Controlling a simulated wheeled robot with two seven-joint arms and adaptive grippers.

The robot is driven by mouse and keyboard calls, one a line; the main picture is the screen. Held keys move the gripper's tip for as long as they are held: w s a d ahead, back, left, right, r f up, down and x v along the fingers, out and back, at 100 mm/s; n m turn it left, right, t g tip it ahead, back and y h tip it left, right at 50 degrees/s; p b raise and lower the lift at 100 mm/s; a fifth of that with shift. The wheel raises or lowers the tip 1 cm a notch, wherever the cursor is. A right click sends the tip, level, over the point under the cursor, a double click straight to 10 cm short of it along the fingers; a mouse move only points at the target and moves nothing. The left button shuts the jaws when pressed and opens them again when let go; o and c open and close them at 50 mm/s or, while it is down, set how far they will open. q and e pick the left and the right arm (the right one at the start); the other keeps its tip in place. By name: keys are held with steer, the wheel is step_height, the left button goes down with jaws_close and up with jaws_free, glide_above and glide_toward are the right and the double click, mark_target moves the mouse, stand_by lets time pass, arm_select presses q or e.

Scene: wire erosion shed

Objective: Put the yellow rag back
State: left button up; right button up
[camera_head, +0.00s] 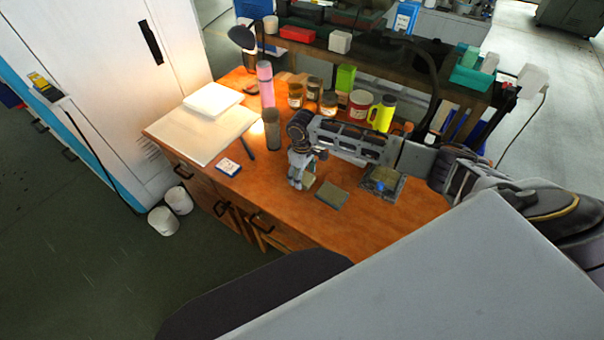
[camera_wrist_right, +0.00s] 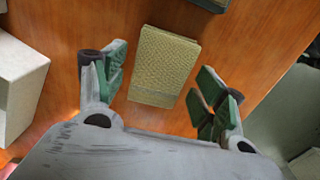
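The yellow rag (camera_wrist_right: 165,65) is a flat, folded, yellowish textured pad lying on the orange-brown wooden table. My right gripper (camera_wrist_right: 160,88) is open, with its green-padded fingers apart on either side of the rag's near end and nothing held. Whether the fingers are down at the rag's height I cannot tell. My left gripper is not in view.
Jars, a yellow flask (camera_head: 383,113) and a dark tumbler (camera_head: 272,130) stand behind. A pale board (camera_head: 190,139) lies left. The table's front right is clear.

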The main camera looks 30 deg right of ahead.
stand_by(0.4)
step_height(320, 180, up, 12)
steer(key=shift+r, duration=0.15)
stand_by(0.6)
stand_by(0.5)
